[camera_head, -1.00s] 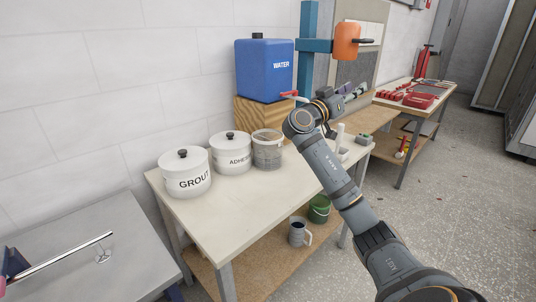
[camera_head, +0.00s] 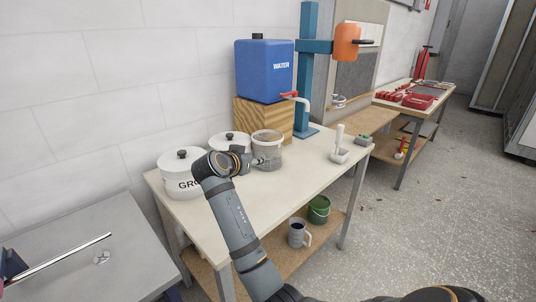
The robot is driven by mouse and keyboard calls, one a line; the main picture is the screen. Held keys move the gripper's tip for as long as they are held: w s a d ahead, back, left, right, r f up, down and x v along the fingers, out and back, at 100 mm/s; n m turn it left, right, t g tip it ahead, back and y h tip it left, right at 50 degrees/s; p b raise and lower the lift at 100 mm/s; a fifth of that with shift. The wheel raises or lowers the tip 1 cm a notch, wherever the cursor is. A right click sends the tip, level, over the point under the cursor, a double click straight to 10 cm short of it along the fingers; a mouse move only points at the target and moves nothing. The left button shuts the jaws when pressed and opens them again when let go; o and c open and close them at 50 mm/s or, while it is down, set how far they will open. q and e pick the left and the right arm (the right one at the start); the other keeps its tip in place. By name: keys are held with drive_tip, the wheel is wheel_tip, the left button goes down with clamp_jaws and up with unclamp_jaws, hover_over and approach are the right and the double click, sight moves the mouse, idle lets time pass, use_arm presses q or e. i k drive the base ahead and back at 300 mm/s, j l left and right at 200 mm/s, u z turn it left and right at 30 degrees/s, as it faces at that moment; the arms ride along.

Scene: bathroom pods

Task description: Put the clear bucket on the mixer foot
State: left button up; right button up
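The clear bucket (camera_head: 268,146) stands upright on the white-topped table (camera_head: 290,185), just right of the white ADHESIVE pot. The mixer is a blue post (camera_head: 306,70) with an orange head (camera_head: 346,43). Its flat blue foot (camera_head: 308,131) sits on the table behind and right of the bucket, and nothing stands on it. My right gripper (camera_head: 260,161) is at the bucket's lower left front side, pointing right. Its fingers are small and partly hidden by the wrist, so I cannot tell if they are open, or touch the bucket. My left gripper is out of view.
A blue WATER tank (camera_head: 265,70) with a red-handled tap (camera_head: 290,95) stands on a wooden block (camera_head: 262,116) behind the bucket. GROUT (camera_head: 181,164) and ADHESIVE (camera_head: 230,137) pots stand left. A small white holder (camera_head: 340,154) is at right. The table's front middle is clear.

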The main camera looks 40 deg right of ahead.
sight(332, 143)
drive_tip(key=i+l, duration=0.15)
drive_tip(key=l, duration=0.25)
drive_tip(key=i+l, duration=0.15)
drive_tip(key=l, duration=0.25)
drive_tip(key=i+l+u, duration=0.1)
drive_tip(key=l, duration=0.35)
